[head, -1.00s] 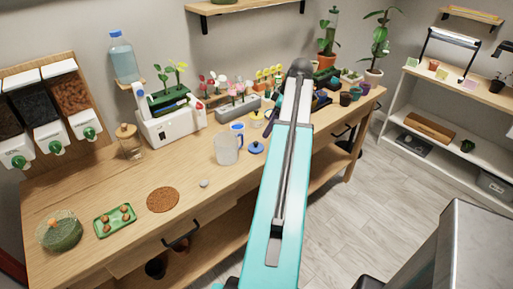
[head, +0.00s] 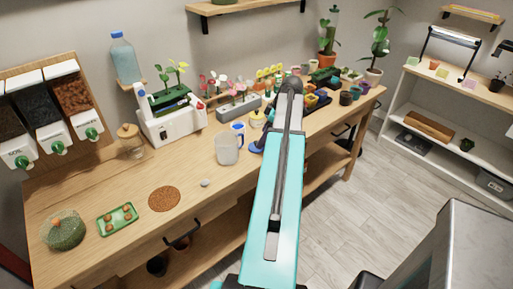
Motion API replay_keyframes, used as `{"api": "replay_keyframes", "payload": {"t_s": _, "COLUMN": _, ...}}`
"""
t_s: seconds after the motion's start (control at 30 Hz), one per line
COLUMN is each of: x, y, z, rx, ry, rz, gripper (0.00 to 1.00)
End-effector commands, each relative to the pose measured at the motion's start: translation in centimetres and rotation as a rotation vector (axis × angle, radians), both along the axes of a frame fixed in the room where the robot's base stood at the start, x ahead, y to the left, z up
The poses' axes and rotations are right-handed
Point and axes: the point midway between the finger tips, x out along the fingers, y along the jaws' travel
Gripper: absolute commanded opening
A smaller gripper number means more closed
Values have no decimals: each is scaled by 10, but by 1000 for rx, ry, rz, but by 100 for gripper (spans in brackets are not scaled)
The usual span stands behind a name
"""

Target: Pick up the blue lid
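The blue lid (head: 255,149) lies on the wooden workbench in the head view, just right of a clear measuring jug (head: 228,149). My teal arm covers its right side. My arm rises from the bottom of the picture and bends at a dark joint above the bench. My gripper's fingers are hidden behind the arm, so I cannot see whether they are open or touch the lid.
A blue-and-white cup (head: 238,129) stands behind the jug. A grey planter (head: 240,107) with flowers stands further back. A small grey stone (head: 205,183) and a round brown mat (head: 164,198) lie to the left. The bench front (head: 215,205) there is mostly clear.

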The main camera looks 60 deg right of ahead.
Motion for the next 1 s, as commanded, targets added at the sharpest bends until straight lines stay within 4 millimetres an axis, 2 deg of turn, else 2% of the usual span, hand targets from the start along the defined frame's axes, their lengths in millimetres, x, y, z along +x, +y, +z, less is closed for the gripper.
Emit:
{"api": "replay_keyframes", "payload": {"t_s": 0.27, "x": 2, "y": 1, "z": -7, "rx": 1, "ry": 0, "rz": -1, "gripper": 75}}
{"api": "replay_keyframes", "payload": {"t_s": 0.73, "x": 14, "y": 4, "z": -43, "rx": 2, "ry": 1, "rz": -1, "gripper": 75}}
{"api": "replay_keyframes", "payload": {"t_s": 1.0, "x": 16, "y": 4, "z": -49, "rx": 0, "ry": 0, "rz": -2, "gripper": 75}}
